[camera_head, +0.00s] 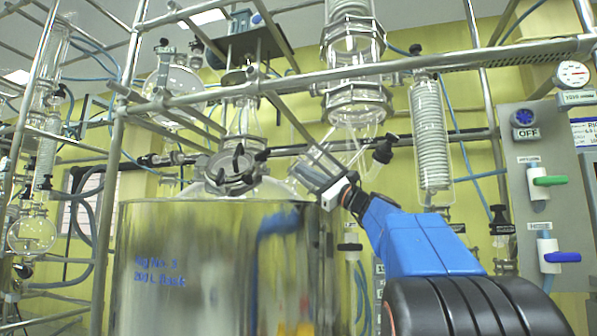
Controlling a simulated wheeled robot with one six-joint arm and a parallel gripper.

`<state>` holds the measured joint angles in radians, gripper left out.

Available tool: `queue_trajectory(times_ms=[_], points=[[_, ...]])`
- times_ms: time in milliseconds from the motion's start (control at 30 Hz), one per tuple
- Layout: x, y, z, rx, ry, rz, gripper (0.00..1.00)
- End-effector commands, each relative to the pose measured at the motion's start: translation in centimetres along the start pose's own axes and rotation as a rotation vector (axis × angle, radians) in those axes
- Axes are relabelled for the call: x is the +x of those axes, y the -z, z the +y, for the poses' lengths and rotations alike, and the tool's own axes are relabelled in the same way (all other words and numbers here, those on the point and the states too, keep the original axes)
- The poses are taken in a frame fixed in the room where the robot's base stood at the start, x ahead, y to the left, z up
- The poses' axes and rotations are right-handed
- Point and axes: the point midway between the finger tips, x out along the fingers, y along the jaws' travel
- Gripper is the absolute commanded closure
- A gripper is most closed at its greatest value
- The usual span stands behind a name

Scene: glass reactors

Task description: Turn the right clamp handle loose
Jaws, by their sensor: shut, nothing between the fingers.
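A dark metal clamp (232,170) sits around the glass neck on top of the shiny steel reactor vessel (190,250). It has small dark handle-like parts on it. I cannot tell for sure which one is the right clamp handle. My gripper (310,168) is in front of the glass to the right of this clamp, above the vessel's right rim. It is shut, with nothing held, and apart from the clamp in the picture. It covers some of the glass behind it.
Metal scaffold bars (370,75) cross above and beside my gripper. A black knob (384,149) stands just right of it. A coiled glass condenser (430,135) hangs further right. A grey panel (550,200) with green and blue valve handles stands at the right edge.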

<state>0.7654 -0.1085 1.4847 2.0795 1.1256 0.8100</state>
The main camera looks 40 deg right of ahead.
Motion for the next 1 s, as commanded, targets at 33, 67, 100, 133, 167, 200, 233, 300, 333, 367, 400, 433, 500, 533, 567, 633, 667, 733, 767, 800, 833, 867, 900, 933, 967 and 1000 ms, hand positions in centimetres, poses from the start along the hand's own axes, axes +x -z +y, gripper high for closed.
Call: queue_trajectory(times_ms=[33,67,100,133,167,200,233,300,333,367,400,433,500,533,567,633,667,733,767,800,833,867,900,933,967,1000], points=[[0.9,0.0,0.1,0.001,-0.002,-0.002,1.00],[1.4,0.1,0.1,0.002,-0.003,-0.002,1.00],[2.1,0.1,0.1,0.002,-0.003,-0.001,1.00],[2.7,0.1,0.1,0.001,-0.003,-0.002,1.00],[3.2,0.1,0.1,0.002,-0.003,-0.002,1.00],[3.9,0.0,0.1,0.001,-0.003,-0.002,1.00],[4.4,0.1,0.1,0.002,-0.003,-0.002,1.00],[5.7,0.1,0.1,0.002,-0.003,-0.002,1.00],[6.2,0.1,0.1,0.002,-0.003,-0.002,1.00],[6.8,0.1,0.1,0.001,-0.002,-0.001,1.00],[7.4,0.1,0.1,0.001,-0.003,-0.001,1.00],[8.0,0.1,0.1,0.001,-0.003,-0.001,1.00],[9.0,0.1,0.1,0.000,-0.002,-0.001,1.00],[9.4,0.0,0.1,0.000,-0.003,-0.002,1.00],[9.8,0.1,0.1,0.000,-0.002,-0.001,1.00],[10.6,0.1,0.1,0.000,-0.002,0.000,1.00],[10.9,0.1,0.1,0.000,-0.002,0.000,1.00],[11.4,0.1,0.1,0.000,-0.002,0.000,1.00],[11.6,0.0,0.1,0.000,-0.001,0.000,1.00],[11.8,0.0,0.1,0.000,-0.001,0.000,1.00],[11.9,0.1,0.1,0.000,-0.001,0.001,1.00],[11.9,0.1,0.1,0.000,-0.001,0.001,1.00],[12.0,0.1,0.1,0.000,-0.001,0.001,1.00],[12.0,0.1,0.1,0.000,-0.001,0.001,1.00],[12.1,0.1,0.1,0.000,-0.001,0.001,1.00],[12.1,0.1,0.1,0.000,-0.001,0.001,1.00]])
